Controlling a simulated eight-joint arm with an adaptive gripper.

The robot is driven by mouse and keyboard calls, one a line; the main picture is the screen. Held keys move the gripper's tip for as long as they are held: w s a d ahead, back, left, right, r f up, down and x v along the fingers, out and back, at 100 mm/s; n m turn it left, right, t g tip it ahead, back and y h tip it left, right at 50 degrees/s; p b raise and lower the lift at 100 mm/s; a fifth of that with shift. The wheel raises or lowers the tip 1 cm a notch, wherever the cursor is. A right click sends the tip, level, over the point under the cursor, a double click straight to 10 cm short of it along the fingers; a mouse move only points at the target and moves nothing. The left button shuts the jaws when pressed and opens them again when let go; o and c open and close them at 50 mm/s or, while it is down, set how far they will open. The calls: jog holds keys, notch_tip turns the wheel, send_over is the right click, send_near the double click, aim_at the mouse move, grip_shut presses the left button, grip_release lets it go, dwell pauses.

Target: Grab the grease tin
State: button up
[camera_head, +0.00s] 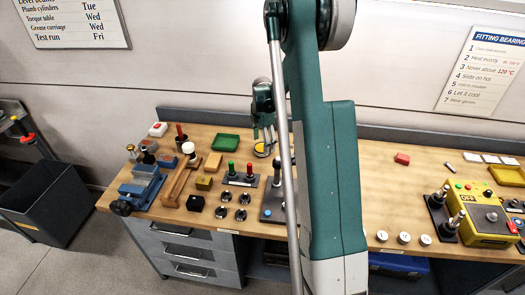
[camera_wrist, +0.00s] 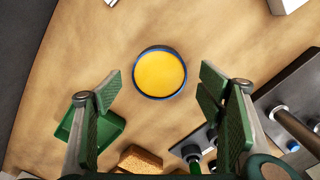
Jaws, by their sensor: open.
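The grease tin (camera_wrist: 160,74) is a round tin with a blue rim, open at the top and full of yellow grease. It stands on the wooden bench, at the upper middle of the wrist view. In the head view the tin (camera_head: 260,151) shows small, below and partly behind my gripper (camera_head: 264,128). In the wrist view my gripper (camera_wrist: 160,108) is open and empty, with one green-padded finger on each side of the tin's line. The tin lies beyond the fingertips, not touched as far as I can see.
A green tray (camera_head: 226,144) lies left of the tin. A plate with red and green handles (camera_head: 241,179) and a dark plate with a post (camera_head: 270,207) stand nearer the front. A blue vice (camera_head: 142,186) is at the left end. Bare wood surrounds the tin.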

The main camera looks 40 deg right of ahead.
aim_at(262, 147)
jog(key=shift+f, duration=1.65)
jog(key=c, duration=1.2)
jog(key=shift+o, duration=0.2)
jog(key=shift+r, duration=0.15)
jog(key=shift+r, duration=4.85)
